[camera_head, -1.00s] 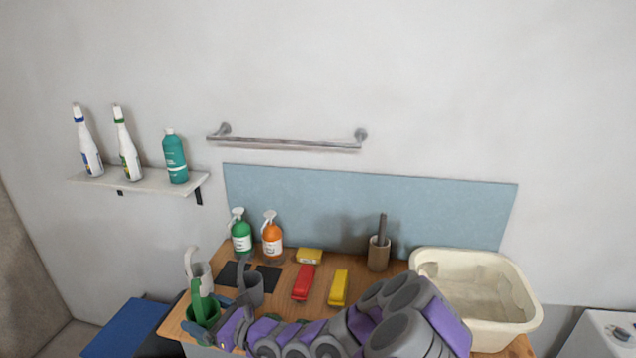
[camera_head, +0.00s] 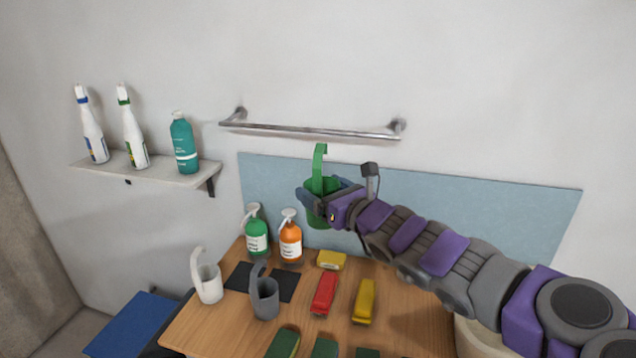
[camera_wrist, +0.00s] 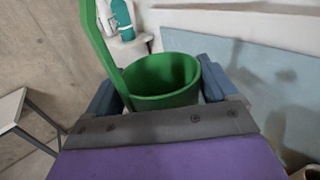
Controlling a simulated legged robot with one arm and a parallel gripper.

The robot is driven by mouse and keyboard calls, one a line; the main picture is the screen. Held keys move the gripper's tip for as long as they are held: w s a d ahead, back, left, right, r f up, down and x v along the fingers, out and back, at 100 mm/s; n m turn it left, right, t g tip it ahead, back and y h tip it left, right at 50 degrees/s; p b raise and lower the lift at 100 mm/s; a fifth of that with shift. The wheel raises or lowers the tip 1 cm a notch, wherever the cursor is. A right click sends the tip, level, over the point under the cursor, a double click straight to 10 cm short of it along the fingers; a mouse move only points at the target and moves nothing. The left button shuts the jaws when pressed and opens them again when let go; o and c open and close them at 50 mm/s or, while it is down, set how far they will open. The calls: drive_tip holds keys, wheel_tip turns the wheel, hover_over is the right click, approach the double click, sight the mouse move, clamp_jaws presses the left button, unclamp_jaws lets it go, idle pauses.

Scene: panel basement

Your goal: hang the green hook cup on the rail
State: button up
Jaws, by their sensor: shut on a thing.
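The green hook cup (camera_head: 319,185) is held upright in the air, in front of the blue wall panel. Its hook points up, with the hook's top a little below the rail (camera_head: 310,131) in the picture. My gripper (camera_head: 328,201) is shut on the cup body. In the wrist view the green cup (camera_wrist: 165,80) sits between the two blue fingers, its opening facing up and empty. The rail is a metal bar on two wall mounts; nothing hangs on it. The cup's distance from the rail towards the wall is hard to tell.
On the wooden table stand a white hook cup (camera_head: 208,283), a grey hook cup (camera_head: 265,297), a green pump bottle (camera_head: 255,236) and an orange one (camera_head: 290,241). A shelf (camera_head: 150,168) with three bottles is left of the rail. The wall around the rail is clear.

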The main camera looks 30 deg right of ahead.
drive_tip(key=shift+s+d+r+h, duration=0.25)
drive_tip(key=shift+d+r+h, duration=0.05)
drive_tip(key=shift+d+r, duration=0.25)
drive_tip(key=shift+r+m, duration=0.2)
drive_tip(key=shift+m, duration=0.1)
drive_tip(key=shift+w+a+r+p, duration=0.1)
drive_tip(key=shift+a+r+p, duration=0.2)
drive_tip(key=shift+a, duration=0.55)
drive_tip(key=shift+w+p, duration=0.4)
drive_tip(key=shift+p, duration=0.1)
drive_tip(key=w+d+f+p, duration=0.3)
drive_tip(key=w+d+p, duration=0.6)
drive_tip(key=d, duration=0.3)
drive_tip(key=shift+w+d+f+p, duration=0.15)
drive_tip(key=shift+d+p, duration=0.05)
drive_tip(key=shift+p, duration=0.55)
